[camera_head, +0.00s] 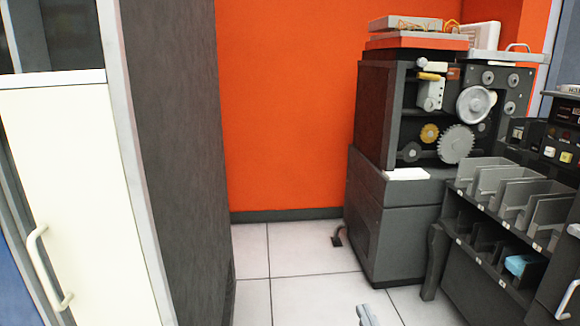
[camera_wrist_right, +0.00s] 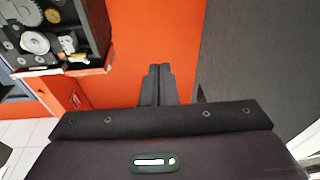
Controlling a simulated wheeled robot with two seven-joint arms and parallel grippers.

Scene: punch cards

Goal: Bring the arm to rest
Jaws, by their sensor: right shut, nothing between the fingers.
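My right gripper (camera_head: 366,315) shows only as a small light grey piece at the bottom edge of the head view, over the tiled floor. In the right wrist view its two dark fingers (camera_wrist_right: 158,72) are together, shut and empty, in front of the orange wall (camera_wrist_right: 140,30). Nothing touches the fingers. My left gripper is in neither view.
A dark punch-card machine (camera_head: 395,210) with gears stands right of centre, a white card stack (camera_head: 406,174) on its ledge. A rack of grey bins (camera_head: 510,195) holds a blue item (camera_head: 520,264). A cream-doored cabinet (camera_head: 75,180) stands left. Tiled floor (camera_head: 295,250) between is clear.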

